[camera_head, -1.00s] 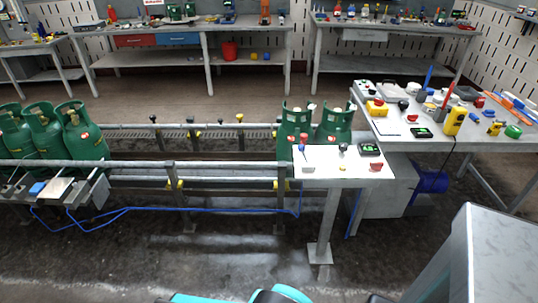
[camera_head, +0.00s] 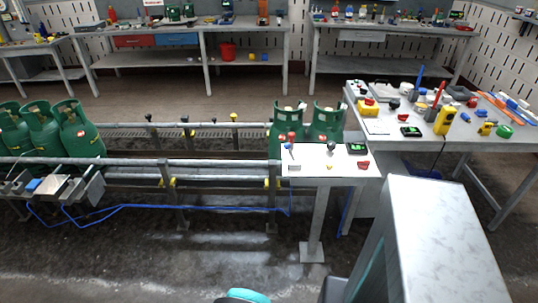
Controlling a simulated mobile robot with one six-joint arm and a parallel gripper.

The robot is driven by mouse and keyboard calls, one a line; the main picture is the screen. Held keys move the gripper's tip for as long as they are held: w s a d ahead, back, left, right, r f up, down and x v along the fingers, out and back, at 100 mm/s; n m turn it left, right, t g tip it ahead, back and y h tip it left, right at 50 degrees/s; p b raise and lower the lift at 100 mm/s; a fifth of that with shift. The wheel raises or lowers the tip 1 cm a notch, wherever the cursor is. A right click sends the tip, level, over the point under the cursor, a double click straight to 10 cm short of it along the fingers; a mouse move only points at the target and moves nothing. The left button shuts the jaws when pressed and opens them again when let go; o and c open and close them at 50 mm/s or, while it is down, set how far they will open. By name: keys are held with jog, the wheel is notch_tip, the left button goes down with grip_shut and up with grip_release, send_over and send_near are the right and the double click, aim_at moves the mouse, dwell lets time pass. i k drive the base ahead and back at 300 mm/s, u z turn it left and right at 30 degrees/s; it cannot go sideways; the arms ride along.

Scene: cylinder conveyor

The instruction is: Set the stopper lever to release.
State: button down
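A small white control table (camera_head: 311,172) stands at the right end of the conveyor. On it is a short lever with a dark ball knob (camera_head: 331,146). A white box with a blue-tipped stick (camera_head: 290,153) is at its left side, near a red knob (camera_head: 291,136). I cannot tell which of these is the stopper lever, nor its setting. A display with green figures (camera_head: 357,148) and a red switch (camera_head: 363,165) are at the right. My gripper is not in view; only a turquoise part of my arm shows at the bottom edge.
Green gas cylinders (camera_head: 325,120) stand behind the control table, and more (camera_head: 77,132) are at the left of the conveyor rails (camera_head: 190,163). A cluttered workbench (camera_head: 390,144) is at the right.

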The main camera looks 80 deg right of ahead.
aim_at(287, 146)
jog(key=z, duration=0.15)
jog(key=k, duration=0.95)
jog(key=z, duration=0.2)
jog(key=i, duration=0.7)
